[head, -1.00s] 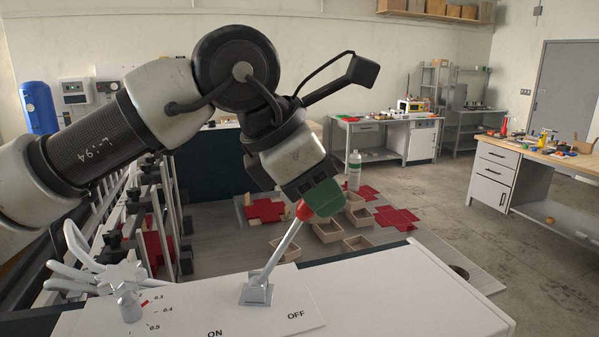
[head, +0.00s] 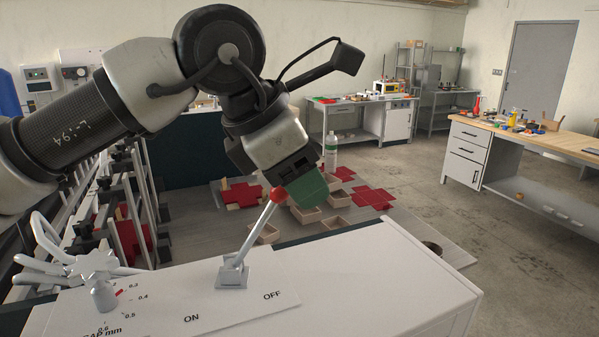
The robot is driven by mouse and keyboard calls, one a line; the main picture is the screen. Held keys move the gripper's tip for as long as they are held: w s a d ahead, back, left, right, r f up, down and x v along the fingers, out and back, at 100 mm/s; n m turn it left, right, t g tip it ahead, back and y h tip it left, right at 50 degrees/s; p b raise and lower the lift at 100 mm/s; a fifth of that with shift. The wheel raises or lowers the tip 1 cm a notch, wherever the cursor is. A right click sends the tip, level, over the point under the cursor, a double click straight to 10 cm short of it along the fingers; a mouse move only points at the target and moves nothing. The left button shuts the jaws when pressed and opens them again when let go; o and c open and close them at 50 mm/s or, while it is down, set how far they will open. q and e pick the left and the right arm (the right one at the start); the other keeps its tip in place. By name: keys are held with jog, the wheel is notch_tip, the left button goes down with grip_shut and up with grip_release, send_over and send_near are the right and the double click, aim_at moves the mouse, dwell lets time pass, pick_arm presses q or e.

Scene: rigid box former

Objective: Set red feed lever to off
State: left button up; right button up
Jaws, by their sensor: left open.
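The feed lever has a red ball knob (head: 278,195) on a grey metal rod (head: 256,231). Its square base (head: 232,271) sits on the white machine top. The rod leans up and right, toward the side of the OFF label (head: 272,295) and away from the ON label (head: 191,319). My left gripper (head: 308,192), with green fingers, is open just right of the knob. The knob shows almost whole beside the fingers; I cannot tell whether they still touch. My right gripper is not in view.
A star-shaped gap knob (head: 94,265) with a printed scale stands left of the lever. The white cabinet top (head: 385,275) is clear to the right. Beyond it, red flat blanks (head: 371,200) and small boxes lie on a grey surface, near a bottle (head: 331,151).

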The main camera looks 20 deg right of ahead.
pick_arm(q)
jog(key=shift+a, duration=0.1)
jog(key=shift+a+r, duration=0.15)
jog(key=shift+r, duration=0.05)
jog(key=b+v, duration=0.2)
jog(key=v, duration=0.8)
jog(key=shift+r, duration=0.2)
